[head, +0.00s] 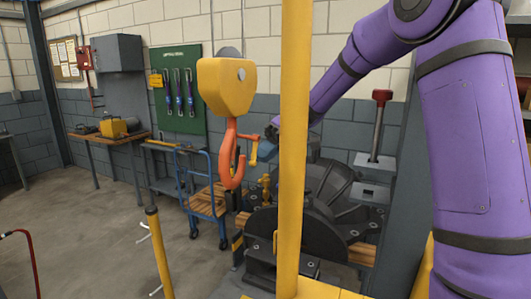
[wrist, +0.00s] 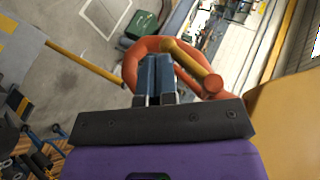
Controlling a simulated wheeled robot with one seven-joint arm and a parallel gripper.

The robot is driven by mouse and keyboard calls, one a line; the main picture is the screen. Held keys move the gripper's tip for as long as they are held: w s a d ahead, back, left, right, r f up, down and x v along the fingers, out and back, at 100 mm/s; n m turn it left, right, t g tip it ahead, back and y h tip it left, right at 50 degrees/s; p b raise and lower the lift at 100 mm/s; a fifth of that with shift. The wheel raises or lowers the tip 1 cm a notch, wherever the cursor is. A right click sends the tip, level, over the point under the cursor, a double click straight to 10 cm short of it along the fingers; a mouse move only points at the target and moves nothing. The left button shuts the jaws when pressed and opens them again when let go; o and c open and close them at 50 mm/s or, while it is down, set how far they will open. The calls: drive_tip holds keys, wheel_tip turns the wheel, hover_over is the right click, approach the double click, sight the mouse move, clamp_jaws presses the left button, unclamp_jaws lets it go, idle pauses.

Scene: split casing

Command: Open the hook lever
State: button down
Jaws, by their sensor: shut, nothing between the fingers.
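The orange hook (head: 229,165) hangs below a yellow hook block (head: 226,86) in the head view. A yellow hook lever (head: 254,153) with an orange pin stands at the hook's right side. My gripper (head: 272,132) is just right of the lever, small and partly hidden near the yellow post. In the wrist view the two blue fingers of my gripper (wrist: 157,75) are together and empty, in front of the orange hook (wrist: 131,66). The yellow lever (wrist: 190,62) slants just right of the fingertips, its round orange-tinted end towards the camera. I cannot tell whether they touch.
A yellow post (head: 293,150) stands upright in front, close to my arm. Dark round machinery (head: 310,205) lies below and behind the hook. A blue cart (head: 203,195) stands at left behind. Open floor (head: 90,220) lies to the left.

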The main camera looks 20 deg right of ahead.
drive_tip(key=shift+r, duration=0.8)
drive_tip(key=v, duration=0.7)
drive_tip(key=shift+d, duration=0.2)
drive_tip(key=shift+r, duration=0.15)
idle(0.4)
drive_tip(key=s+a+r+m+t+h, duration=0.1)
drive_tip(key=s+a+m+t+h, duration=0.15)
drive_tip(key=s+h, duration=0.95)
drive_tip(key=s+d+f+m+t, duration=0.1)
drive_tip(key=s+d+f+t, duration=0.1)
drive_tip(key=s, duration=0.8)
drive_tip(key=s+d+f+m+t, duration=0.2)
drive_tip(key=s+t, duration=0.2)
drive_tip(key=s, duration=0.5)
drive_tip(key=shift+s+d+y, duration=0.25)
drive_tip(key=shift+s+y, duration=0.05)
drive_tip(key=shift+s, duration=0.05)
